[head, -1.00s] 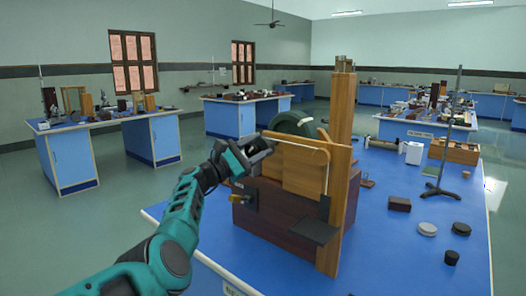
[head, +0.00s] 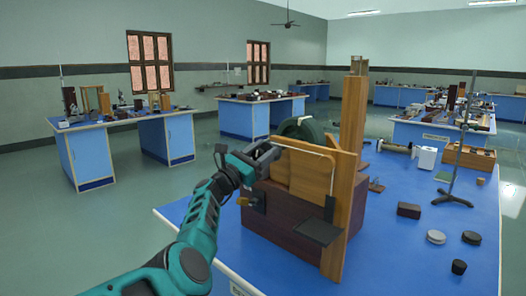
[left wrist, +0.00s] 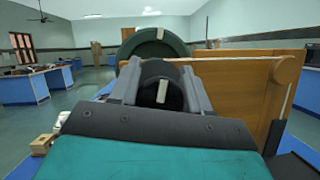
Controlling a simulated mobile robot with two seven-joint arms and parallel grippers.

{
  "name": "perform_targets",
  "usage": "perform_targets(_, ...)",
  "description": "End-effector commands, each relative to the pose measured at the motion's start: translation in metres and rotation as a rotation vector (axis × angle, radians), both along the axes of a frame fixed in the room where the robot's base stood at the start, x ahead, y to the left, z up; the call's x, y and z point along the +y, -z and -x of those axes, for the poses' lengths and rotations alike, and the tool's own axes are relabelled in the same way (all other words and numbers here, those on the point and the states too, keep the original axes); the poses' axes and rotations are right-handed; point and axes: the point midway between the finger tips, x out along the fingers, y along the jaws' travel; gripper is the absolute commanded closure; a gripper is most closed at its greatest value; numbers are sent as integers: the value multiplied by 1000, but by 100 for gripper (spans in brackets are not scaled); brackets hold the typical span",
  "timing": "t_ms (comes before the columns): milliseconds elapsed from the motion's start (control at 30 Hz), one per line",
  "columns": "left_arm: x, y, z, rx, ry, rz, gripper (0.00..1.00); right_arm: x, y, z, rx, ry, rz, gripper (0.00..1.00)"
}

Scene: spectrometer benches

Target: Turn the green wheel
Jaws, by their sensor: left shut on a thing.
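The dark green wheel (head: 290,129) stands upright behind the wooden panel of the apparatus, with a pale mark near its top. In the left wrist view the wheel (left wrist: 130,46) rises just beyond my fingers. My left gripper (head: 272,151) is at the panel's left end, in front of the wheel. In the left wrist view my gripper (left wrist: 160,88) is shut on a black round knob (left wrist: 162,72) with a pale mark on its face. The knob sits in front of the wheel; how they join is hidden. My right gripper is in neither view.
The wooden panel (head: 299,168) and a tall wooden post (head: 352,125) stand close right of my gripper. A dark red-brown box (head: 290,215) is below. A stand, small block and several discs lie on the blue bench (head: 390,245) at right.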

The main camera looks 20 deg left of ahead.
Motion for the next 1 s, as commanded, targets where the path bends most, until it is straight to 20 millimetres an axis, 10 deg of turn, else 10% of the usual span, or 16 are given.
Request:
perform_targets(300, -2, 0, 0, -2, 4, 1, 100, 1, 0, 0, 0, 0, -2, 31)
perform_targets(333, -2, -1, 0, -2, 4, 1, 50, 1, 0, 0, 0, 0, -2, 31)
perform_targets(500, -1, -1, 0, -2, 2, 1, 34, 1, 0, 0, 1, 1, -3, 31)
perform_targets(1000, 6, 4, 11, -1, -4, -1, 33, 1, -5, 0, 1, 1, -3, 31)
